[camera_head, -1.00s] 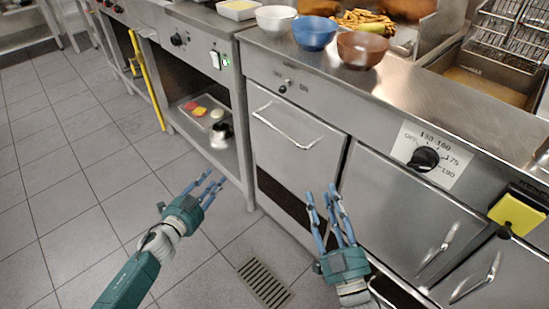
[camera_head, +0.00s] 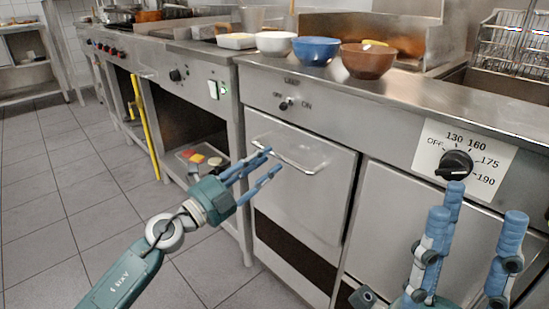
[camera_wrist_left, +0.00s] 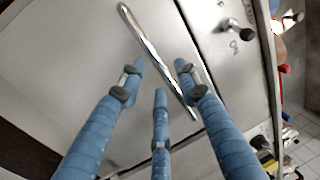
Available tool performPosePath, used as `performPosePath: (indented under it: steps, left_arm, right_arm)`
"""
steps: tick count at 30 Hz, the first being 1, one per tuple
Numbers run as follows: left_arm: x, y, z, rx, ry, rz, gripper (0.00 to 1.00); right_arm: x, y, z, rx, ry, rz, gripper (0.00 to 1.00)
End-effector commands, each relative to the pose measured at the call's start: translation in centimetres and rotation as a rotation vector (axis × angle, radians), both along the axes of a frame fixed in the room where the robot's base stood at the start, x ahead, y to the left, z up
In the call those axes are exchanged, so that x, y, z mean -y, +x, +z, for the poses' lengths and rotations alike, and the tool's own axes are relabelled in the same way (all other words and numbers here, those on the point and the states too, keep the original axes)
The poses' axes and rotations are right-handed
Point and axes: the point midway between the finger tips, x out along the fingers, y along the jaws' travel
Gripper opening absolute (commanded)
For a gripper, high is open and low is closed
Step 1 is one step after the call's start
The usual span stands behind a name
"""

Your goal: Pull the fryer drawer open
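The drawer (camera_head: 300,205) is a flat steel front under the ON/OFF knob, with a slim metal bar handle (camera_head: 304,167) across its upper part. It looks closed. My left gripper (camera_head: 272,159) is just in front of the handle, with its fingers spread and pointing at it. In the left wrist view the handle (camera_wrist_left: 146,45) runs diagonally past the blue fingertips of the left gripper (camera_wrist_left: 161,78); I cannot tell whether they touch it. My right gripper (camera_head: 482,203) is open and empty at the lower right, in front of the neighbouring steel door; its base is partly cut off.
White (camera_head: 275,44), blue (camera_head: 316,51) and brown (camera_head: 367,61) bowls stand on the counter above. A temperature dial (camera_head: 455,165) is at the right. An open shelf unit with a yellow rail (camera_head: 145,128) stands left. The tiled floor (camera_head: 70,190) is clear.

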Motion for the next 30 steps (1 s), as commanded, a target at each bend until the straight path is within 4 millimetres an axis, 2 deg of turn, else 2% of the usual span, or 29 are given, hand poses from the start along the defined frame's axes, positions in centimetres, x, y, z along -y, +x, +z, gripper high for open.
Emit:
performPosePath:
  steps: [3, 7, 18, 23, 30]
  left_arm:
    - [1.3, 1.4, 0.3, 0.001, -0.001, 0.0, 0.33]
    - [2.1, 2.2, 0.5, -0.001, -0.001, 0.0, 0.33]
    - [2.5, 2.6, 0.6, -0.002, 0.0, 0.001, 0.33]
    - [2.5, 2.6, 0.6, -0.002, 0.0, 0.001, 0.01]
    - [2.4, 2.6, 0.6, -0.001, -0.001, 0.001, 0.0]
  right_arm:
    - [0.0, 0.0, -0.4, -0.001, 0.0, 0.0, 0.4]
    - [0.0, 0.0, -0.5, -0.001, 0.0, 0.0, 0.4]
    - [0.0, 0.0, -0.6, -0.002, -0.001, 0.0, 0.4]
    - [0.0, 0.1, -0.6, -0.002, -0.001, 0.0, 0.4]
    - [0.0, 0.1, -0.6, -0.002, -0.001, 0.0, 0.4]
